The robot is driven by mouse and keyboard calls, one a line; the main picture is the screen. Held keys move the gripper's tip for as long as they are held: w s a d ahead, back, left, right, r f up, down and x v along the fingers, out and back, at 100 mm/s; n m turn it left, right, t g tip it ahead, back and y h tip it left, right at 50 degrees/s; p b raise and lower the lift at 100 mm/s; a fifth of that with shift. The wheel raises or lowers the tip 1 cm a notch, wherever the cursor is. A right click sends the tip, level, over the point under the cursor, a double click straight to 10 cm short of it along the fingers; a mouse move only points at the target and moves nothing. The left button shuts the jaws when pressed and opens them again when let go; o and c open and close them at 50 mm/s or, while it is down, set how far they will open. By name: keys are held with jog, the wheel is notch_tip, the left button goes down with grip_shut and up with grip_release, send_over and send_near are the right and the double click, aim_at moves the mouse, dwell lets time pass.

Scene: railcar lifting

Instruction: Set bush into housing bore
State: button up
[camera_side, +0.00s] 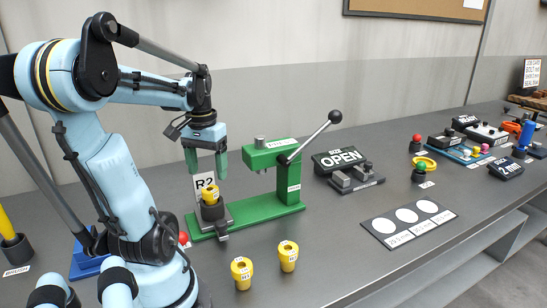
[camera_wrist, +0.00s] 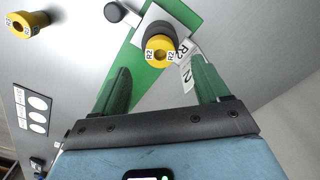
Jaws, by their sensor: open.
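A yellow bush (camera_side: 210,194) marked R2 sits upright at the top of the dark round housing (camera_side: 213,211). How deep it sits in the bore cannot be told. The housing stands on the base of the green press (camera_side: 272,172), left of its column. My gripper (camera_side: 206,172) is open and empty, with its two green fingers pointing down above the bush, apart from it. In the wrist view the bush (camera_wrist: 160,54) shows beyond the gap between the fingers of my gripper (camera_wrist: 162,80), with the housing (camera_wrist: 157,32) behind it.
An R2 sign (camera_side: 204,182) stands close behind the housing. Two more yellow flanged bushes stand in front, one left (camera_side: 241,273) and one right (camera_side: 288,256). The press lever (camera_side: 314,140) rises to the right. An OPEN sign (camera_side: 341,158) and a size card (camera_side: 408,223) lie farther right.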

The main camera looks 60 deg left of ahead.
aim_at(210, 189)
jog(key=shift+r, duration=2.4)
jog(key=w+d+f+m+t, duration=0.1)
jog(key=w+d+m+t, duration=0.1)
jog(key=d, duration=0.6)
jog(key=w+d+f+m+t, duration=0.2)
jog(key=w+d+m, duration=0.2)
jog(key=w+d, duration=0.3)
jog(key=w+d+f+m+t, duration=0.2)
jog(key=w+d, duration=0.3)
jog(key=d, duration=0.4)
jog(key=shift+f+m+t, duration=0.25)
jog(key=shift+m+t, duration=0.25)
jog(key=shift+t, duration=0.1)
